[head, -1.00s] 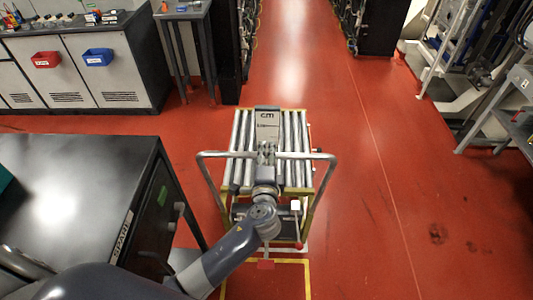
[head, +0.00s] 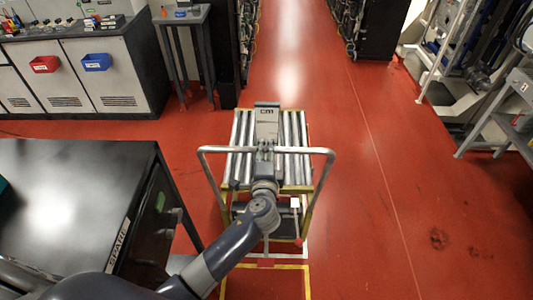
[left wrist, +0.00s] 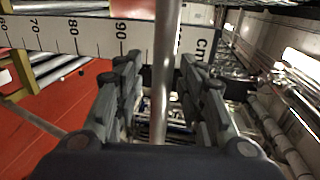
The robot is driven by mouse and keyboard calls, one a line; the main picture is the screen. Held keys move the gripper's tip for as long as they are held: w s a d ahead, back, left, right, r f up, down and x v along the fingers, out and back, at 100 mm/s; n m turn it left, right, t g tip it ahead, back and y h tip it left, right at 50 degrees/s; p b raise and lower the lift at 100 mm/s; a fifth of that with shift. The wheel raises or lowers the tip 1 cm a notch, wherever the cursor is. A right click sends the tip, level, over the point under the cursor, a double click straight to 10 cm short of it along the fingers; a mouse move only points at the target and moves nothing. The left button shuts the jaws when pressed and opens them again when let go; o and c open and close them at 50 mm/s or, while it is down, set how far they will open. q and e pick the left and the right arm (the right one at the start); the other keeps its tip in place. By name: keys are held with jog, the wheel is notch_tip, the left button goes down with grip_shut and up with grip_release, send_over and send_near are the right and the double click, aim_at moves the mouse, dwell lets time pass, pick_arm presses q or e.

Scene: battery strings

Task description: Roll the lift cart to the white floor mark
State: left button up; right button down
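The lift cart (head: 242,143) stands ahead of me, with a roller top, a yellow frame and a bent silver handle (head: 328,170). My left gripper (head: 265,148) is at the middle of the handle's crossbar. In the left wrist view the silver bar (left wrist: 162,110) runs between the fingers (left wrist: 163,77), which look closed around it. A white line on the floor (head: 306,240) shows at the cart's near right corner; the rest of it is hidden under the cart. My right gripper is out of view.
A yellow floor outline (head: 308,283) lies just behind the cart. A black table (head: 70,195) stands close on the left. Grey cabinets (head: 75,80) and a small stand (head: 180,14) are farther left. The red floor ahead and right is open. A grey shelf (head: 515,108) is at far right.

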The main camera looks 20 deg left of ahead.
pick_arm(q)
jog(key=shift+s+d+r, duration=0.1)
jog(key=shift+s, duration=0.15)
jog(key=v, duration=1.2)
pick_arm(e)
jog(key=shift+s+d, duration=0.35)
